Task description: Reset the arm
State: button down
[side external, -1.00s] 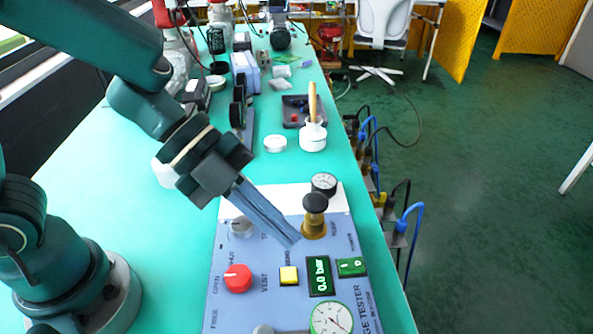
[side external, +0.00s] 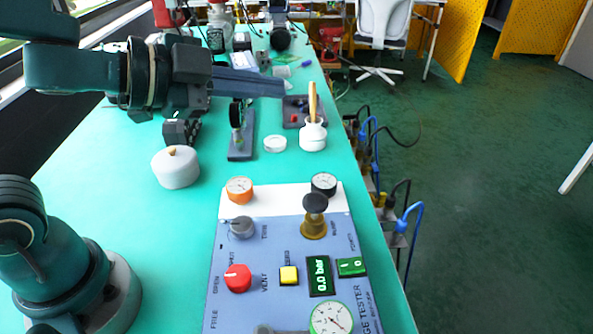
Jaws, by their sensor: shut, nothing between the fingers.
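My gripper (side external: 280,88) is shut and empty. It is raised above the bench, level and pointing right, well behind and above the gauge tester panel.
A white lidded pot (side external: 176,168) stands left of the panel. A white jar with a brush (side external: 313,136), a white lid (side external: 275,144) and a dark tray (side external: 291,124) sit behind it. Cables (side external: 405,235) hang off the right bench edge (side external: 362,205).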

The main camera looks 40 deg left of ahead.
jog(key=s+a+n+y, duration=0.2)
jog(key=a+n+y, duration=0.3)
jog(key=a+n, duration=0.15)
jog(key=s+d+f+n+g, duration=0.1)
jog(key=s+f+n+g, duration=0.5)
jog(key=s, duration=0.6)
jog(key=shift+d+f+g, duration=0.25)
jog(key=shift+f+g, duration=0.6)
jog(key=shift+g, duration=0.05)
